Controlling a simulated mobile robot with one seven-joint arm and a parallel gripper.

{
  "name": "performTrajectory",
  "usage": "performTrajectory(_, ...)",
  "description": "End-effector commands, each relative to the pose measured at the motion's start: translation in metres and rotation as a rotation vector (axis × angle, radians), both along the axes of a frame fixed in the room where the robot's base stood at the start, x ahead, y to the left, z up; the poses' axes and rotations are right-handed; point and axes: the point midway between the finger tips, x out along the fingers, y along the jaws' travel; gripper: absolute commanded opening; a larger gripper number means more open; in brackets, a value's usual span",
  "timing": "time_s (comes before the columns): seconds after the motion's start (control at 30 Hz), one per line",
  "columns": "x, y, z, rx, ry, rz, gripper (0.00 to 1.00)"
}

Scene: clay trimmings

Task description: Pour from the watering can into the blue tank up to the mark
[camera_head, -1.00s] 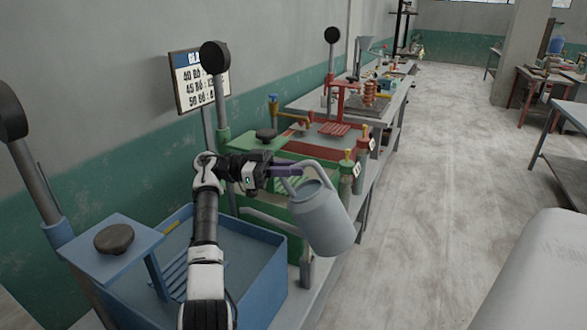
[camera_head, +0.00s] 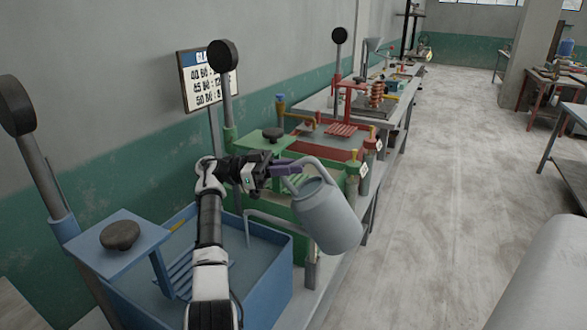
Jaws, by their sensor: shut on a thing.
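My gripper (camera_head: 285,168) is shut on the handle of the grey-blue watering can (camera_head: 328,218). The can hangs tilted in the air, right of the blue tank and in front of the green one. Its thin spout (camera_head: 268,217) runs left toward the blue tank's far right corner. I cannot tell if any water leaves it. The blue tank (camera_head: 262,275) stands at lower left with a slatted rack inside; my arm hides part of it. A short yellow mark (camera_head: 181,225) shows on its far inner wall. The water level is not clear.
A green tank (camera_head: 335,175) and a red tank (camera_head: 350,147) stand behind on the same bench. A blue lever post with a plate and dark knob (camera_head: 120,235) rises at the left. A sign (camera_head: 207,79) stands by the wall. The floor at right is open.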

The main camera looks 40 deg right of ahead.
Motion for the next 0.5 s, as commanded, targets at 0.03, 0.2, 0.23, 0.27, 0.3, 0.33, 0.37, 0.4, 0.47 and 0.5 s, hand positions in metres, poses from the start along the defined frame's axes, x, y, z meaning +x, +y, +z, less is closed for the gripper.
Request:
performTrajectory(0.03, 0.0001, 0.0006, 0.0039, -0.008, 0.0, 0.001, 0.0)
performTrajectory(0.2, 0.0003, 0.0007, 0.0039, -0.008, 0.001, 0.001, 0.0)
performTrajectory(0.23, 0.0005, 0.0009, 0.0042, -0.01, 0.002, 0.001, 0.0)
performTrajectory(0.27, 0.0007, 0.0011, 0.0045, -0.011, 0.004, 0.001, 0.0)
performTrajectory(0.3, 0.0012, 0.0015, 0.0048, -0.014, 0.008, 0.001, 0.0)
performTrajectory(0.33, 0.0018, 0.002, 0.0053, -0.017, 0.011, 0.001, 0.0)
performTrajectory(0.37, 0.0024, 0.0025, 0.0059, -0.02, 0.015, 0.001, 0.0)
performTrajectory(0.4, 0.0034, 0.0033, 0.0067, -0.024, 0.02, 0.001, 0.0)
performTrajectory(0.47, 0.005, 0.0045, 0.0081, -0.033, 0.03, 0.001, 0.0)
performTrajectory(0.5, 0.006, 0.0053, 0.0089, -0.037, 0.037, 0.001, 0.0)
